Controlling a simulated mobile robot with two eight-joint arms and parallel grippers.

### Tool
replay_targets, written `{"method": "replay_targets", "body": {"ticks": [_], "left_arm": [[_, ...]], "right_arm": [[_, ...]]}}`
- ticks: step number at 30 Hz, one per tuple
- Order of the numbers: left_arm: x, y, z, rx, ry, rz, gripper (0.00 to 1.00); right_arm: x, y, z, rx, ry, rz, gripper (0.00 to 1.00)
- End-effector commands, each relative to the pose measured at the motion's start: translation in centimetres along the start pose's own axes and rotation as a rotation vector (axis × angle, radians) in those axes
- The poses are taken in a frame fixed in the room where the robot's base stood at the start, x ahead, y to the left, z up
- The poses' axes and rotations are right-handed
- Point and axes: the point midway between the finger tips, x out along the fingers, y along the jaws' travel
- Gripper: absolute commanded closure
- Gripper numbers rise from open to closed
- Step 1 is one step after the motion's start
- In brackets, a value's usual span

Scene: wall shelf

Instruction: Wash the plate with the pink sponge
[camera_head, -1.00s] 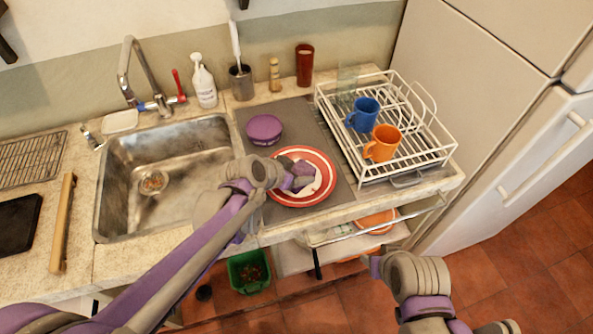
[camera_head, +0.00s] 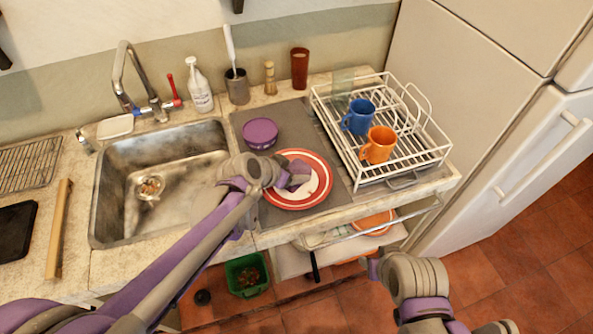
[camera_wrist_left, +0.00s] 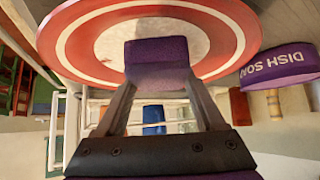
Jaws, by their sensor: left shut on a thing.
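The plate (camera_head: 318,163), red-rimmed with a pale centre, lies on the grey mat right of the sink. My left gripper (camera_head: 290,181) is over its middle. In the left wrist view, the gripper (camera_wrist_left: 160,85) is shut on a purple-pink block, the sponge (camera_wrist_left: 157,50), whose far end lies against or just over the pale centre of the plate (camera_wrist_left: 75,42). I cannot tell whether they touch. Part of the plate is hidden by gripper and sponge. My right gripper (camera_head: 374,268) hangs in front of the counter at the lower right; its fingers are not clear.
A purple round tub (camera_head: 260,132) with "DISH" lettering stands behind the plate. The metal sink (camera_head: 125,205) is to the left. A white rack (camera_head: 345,160) holds a blue mug (camera_head: 358,117) and an orange mug (camera_head: 378,146) to the right. A green bin (camera_head: 247,274) is below.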

Motion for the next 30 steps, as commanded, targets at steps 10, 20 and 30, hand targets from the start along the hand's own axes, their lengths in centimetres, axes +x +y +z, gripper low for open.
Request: {"method": "replay_targets", "body": {"ticks": [10,20,30], "left_arm": [[-0.7,0.1,0.5,0.002,-0.003,-0.001,0.8],[-0.7,0.9,0.8,0.001,-0.003,0.0,0.8],[-0.3,1.4,0.3,0.002,-0.003,0.003,0.8]], "right_arm": [[-0.2,0.0,-0.2,0.0,0.001,0.0,0.5],[-0.1,0.0,-0.1,0.0,0.001,0.0,0.5],[-0.1,0.0,-0.1,0.0,0.001,0.0,0.5]]}}
